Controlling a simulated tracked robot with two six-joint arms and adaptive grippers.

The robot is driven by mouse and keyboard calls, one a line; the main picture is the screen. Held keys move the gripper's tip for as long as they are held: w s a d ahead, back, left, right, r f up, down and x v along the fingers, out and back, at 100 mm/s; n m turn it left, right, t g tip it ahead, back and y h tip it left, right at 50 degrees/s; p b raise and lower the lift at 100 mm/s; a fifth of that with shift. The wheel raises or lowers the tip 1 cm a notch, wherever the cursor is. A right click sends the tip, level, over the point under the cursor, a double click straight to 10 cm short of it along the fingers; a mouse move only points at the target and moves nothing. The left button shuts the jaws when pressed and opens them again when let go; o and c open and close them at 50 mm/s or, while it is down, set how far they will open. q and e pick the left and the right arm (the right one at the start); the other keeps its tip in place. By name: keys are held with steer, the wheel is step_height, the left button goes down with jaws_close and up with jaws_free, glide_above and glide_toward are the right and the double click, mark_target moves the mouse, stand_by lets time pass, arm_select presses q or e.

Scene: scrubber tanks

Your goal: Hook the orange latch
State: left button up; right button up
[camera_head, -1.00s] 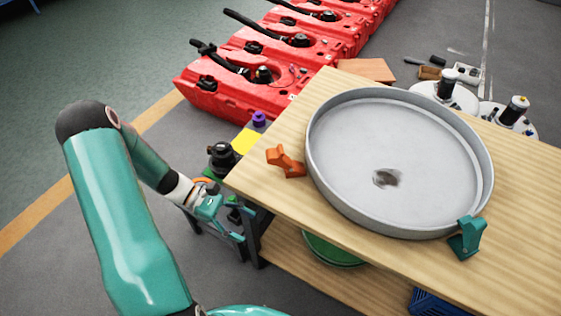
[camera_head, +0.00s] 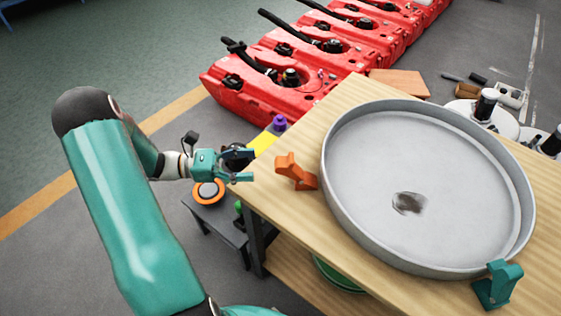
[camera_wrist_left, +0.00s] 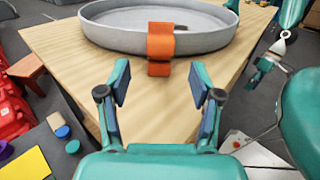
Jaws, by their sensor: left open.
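The orange latch (camera_head: 296,171) stands on the wooden table (camera_head: 272,205), beside the left rim of the round grey tank lid (camera_head: 427,185). In the left wrist view the orange latch (camera_wrist_left: 160,46) is straight ahead, in front of the grey rim. My left gripper (camera_head: 250,167) is open and empty, just off the table's left edge and apart from the latch. In the left wrist view its two fingers (camera_wrist_left: 160,88) are spread wide, with bare wood between them. My right gripper is not in the head view; a teal arm part shows at the right of the wrist view.
A teal latch (camera_head: 497,285) stands at the rim's lower right. Red tanks (camera_head: 290,75) line the back. A low dark stand with an orange-ringed disc (camera_head: 208,192) is below my left gripper. A yellow sheet (camera_head: 262,143) lies beside the table.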

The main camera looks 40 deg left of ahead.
mark_target(275, 164)
arm_select(q)
steer(key=x, duration=0.8)
steer(key=shift+w+d, duration=0.15)
jaws_close()
